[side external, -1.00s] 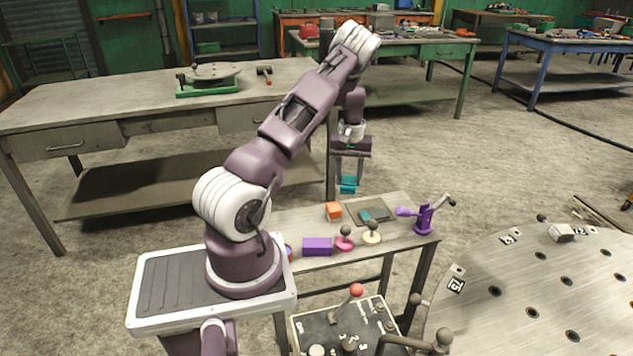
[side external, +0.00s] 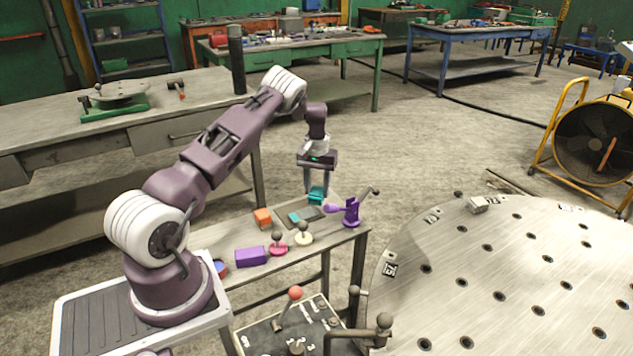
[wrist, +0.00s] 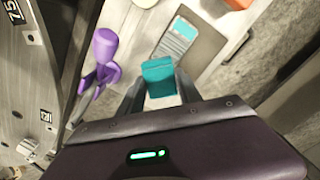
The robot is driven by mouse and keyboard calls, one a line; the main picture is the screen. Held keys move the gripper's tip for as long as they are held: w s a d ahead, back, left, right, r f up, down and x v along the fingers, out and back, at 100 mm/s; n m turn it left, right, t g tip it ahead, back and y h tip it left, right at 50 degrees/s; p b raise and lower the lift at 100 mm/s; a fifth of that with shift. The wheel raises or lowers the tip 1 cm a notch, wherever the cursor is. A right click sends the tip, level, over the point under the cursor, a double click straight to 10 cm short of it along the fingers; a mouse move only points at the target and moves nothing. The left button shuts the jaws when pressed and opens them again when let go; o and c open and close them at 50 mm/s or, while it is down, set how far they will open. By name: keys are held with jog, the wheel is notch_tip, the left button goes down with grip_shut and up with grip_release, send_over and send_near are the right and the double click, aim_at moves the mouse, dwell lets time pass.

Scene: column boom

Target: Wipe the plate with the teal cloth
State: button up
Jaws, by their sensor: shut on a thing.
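My gripper (side external: 317,184) is shut on the teal cloth (side external: 317,195), a small folded block between the fingertips. The wrist view shows the cloth (wrist: 159,78) between the fingers (wrist: 160,96). The plate (wrist: 207,50) is a flat grey-brown rectangle on the small table, with a teal patch and a pale grey panel on it. In the side view the plate (side external: 283,212) lies just left of and below the cloth. The cloth appears to be above the table; whether it touches anything is unclear.
A purple lever fixture (side external: 351,212) stands right of the plate, close to my gripper. An orange block (side external: 263,218), a purple box (side external: 251,256), a pink knob (side external: 278,247) and a cream knob (side external: 303,237) sit on the table. A large round perforated table (side external: 500,270) is at right.

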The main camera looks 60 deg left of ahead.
notch_tip(320, 180, down, 4)
jog(key=shift+r, duration=0.2)
jog(key=shift+s+f, duration=0.25)
jog(key=shift+c, duration=0.7)
jog(key=shift+s, duration=3.45)
jog(key=shift+w, duration=3.6)
jog(key=shift+w+r, duration=0.15)
jog(key=shift+r, duration=3.95)
